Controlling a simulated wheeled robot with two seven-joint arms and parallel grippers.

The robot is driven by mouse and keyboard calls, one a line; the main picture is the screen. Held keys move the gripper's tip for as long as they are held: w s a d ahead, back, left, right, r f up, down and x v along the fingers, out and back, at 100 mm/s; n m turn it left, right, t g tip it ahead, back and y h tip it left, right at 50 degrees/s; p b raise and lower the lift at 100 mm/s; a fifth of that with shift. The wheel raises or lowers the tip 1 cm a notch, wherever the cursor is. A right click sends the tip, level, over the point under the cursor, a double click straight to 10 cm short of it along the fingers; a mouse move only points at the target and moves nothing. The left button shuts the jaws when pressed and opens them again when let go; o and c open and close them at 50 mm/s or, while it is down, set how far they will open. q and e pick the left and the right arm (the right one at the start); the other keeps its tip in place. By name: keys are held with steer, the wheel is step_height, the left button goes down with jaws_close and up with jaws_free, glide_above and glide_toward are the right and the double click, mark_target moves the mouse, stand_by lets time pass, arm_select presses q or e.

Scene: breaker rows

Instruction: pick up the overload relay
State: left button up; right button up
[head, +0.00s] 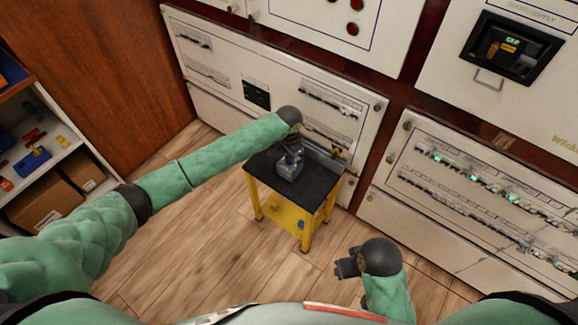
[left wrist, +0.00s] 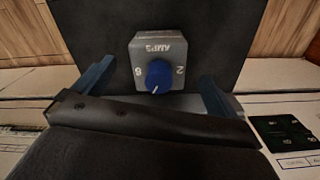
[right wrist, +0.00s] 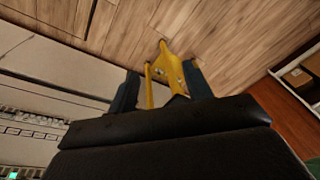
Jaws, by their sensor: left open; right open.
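The overload relay is a grey box (head: 288,170) with a blue part, standing on the black top of a small yellow-framed stand (head: 318,184). In the left wrist view the relay (left wrist: 178,47) shows its face with the word AMPS and a blue dial (left wrist: 159,76). My left gripper (head: 294,148) is open right above the relay. Its two blue fingers (left wrist: 155,85) stand on either side of the relay with gaps; whether they reach down beside it I cannot tell. My right gripper (head: 346,268) is open and empty, low in front of the stand.
White breaker cabinets (head: 225,70) stand close behind the stand, with another (head: 470,190) at the right. A shelf (head: 62,160) with boxes and small parts is at the left. The wooden floor (head: 200,250) around the stand is clear.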

arm_select(q)
steer(key=f, duration=0.3)
steer(key=shift+w+d+p, duration=0.1)
steer(key=shift+d+p, duration=0.1)
steer(key=shift+p, duration=0.1)
steer(key=shift+f, duration=0.35)
arm_select(e)
steer(key=f, duration=0.2)
steer(key=w+f, duration=0.1)
steer(key=f, duration=0.2)
steer(key=shift+w+a+f, duration=0.1)
arm_select(q)
steer(key=c, duration=1.4)
